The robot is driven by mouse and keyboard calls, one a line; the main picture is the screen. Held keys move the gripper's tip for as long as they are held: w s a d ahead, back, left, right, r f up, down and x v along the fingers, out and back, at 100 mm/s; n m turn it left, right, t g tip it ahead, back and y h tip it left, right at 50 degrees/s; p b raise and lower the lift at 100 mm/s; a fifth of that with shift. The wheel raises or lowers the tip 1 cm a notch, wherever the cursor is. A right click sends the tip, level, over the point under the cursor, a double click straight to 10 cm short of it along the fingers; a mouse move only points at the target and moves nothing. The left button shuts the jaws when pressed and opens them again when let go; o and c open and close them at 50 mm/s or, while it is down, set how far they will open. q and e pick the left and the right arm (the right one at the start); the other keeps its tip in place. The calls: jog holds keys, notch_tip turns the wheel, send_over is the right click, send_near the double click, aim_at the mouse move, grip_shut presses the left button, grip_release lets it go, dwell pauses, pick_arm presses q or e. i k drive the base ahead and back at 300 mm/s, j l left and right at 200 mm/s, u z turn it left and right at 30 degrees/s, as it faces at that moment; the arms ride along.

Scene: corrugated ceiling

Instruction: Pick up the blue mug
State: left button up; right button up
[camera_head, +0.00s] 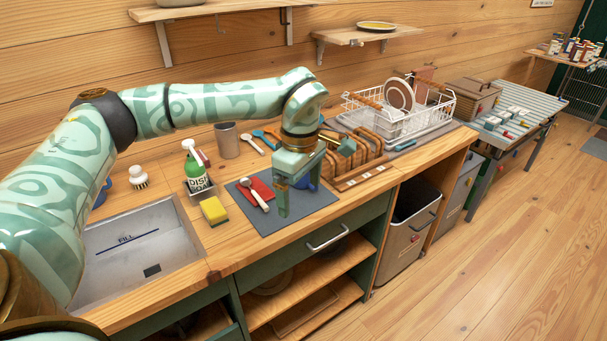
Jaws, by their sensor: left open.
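My left gripper (298,187) reaches in over the counter with its fingers pointing down, open, above the grey mat. A blue object, seemingly the blue mug (314,181), shows behind and between the fingers. The gripper hides most of it, so I cannot tell whether a finger touches it. Another blue piece (102,192) shows at the left, beside the sink, mostly hidden by my left arm; I cannot tell its full shape. My right gripper is not in view.
A yellow sponge (214,210), green soap bottle (196,172) and metal cup (227,140) stand to the left. A wooden rack (360,150) is close on the right. The sink (140,250) is front left.

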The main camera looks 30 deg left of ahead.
aim_at(305, 183)
jog(key=i+j, duration=0.7)
jog(key=i, duration=0.1)
